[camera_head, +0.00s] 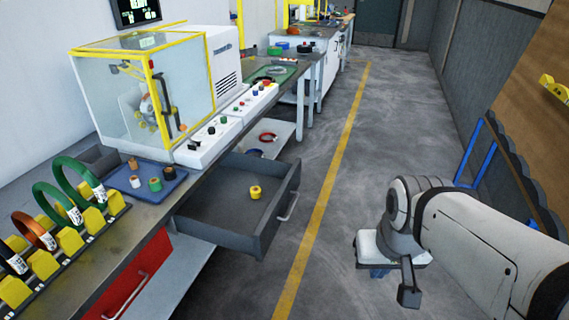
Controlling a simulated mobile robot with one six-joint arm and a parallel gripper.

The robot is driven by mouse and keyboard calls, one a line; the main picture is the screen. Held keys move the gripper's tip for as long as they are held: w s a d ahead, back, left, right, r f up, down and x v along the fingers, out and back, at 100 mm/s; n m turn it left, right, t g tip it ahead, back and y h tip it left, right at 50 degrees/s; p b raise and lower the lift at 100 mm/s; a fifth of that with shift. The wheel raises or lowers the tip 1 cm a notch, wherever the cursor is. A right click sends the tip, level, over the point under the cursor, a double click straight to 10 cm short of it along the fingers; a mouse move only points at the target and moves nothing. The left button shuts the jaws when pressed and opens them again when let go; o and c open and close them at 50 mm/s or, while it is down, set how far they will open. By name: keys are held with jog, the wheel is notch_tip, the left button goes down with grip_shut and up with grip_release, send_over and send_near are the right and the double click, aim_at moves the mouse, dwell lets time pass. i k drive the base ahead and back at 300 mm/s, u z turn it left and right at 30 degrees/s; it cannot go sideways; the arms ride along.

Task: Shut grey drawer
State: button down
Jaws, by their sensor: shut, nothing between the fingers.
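The grey drawer (210,213) stands pulled out from under the workbench, left of centre, with its inside showing. A silver bar handle (288,206) is on its front panel. A yellow spool (255,192) sits inside on the drawer floor. My gripper (408,295) is at the lower right, over the floor and to the right of the drawer, well apart from the handle. Its fingers are shut and hold nothing; the arm partly hides it.
A red drawer (135,285) below the bench is closed. The workbench (150,212) carries a blue tray (148,180), coils on a yellow rack and a glass-walled machine (150,95). The floor aisle (345,200) between drawer and arm is clear. A wooden board (530,110) stands at right.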

aim_at(222, 212)
jog(key=u, duration=0.05)
jog(key=i, duration=1)
jog(key=u, duration=0.05)
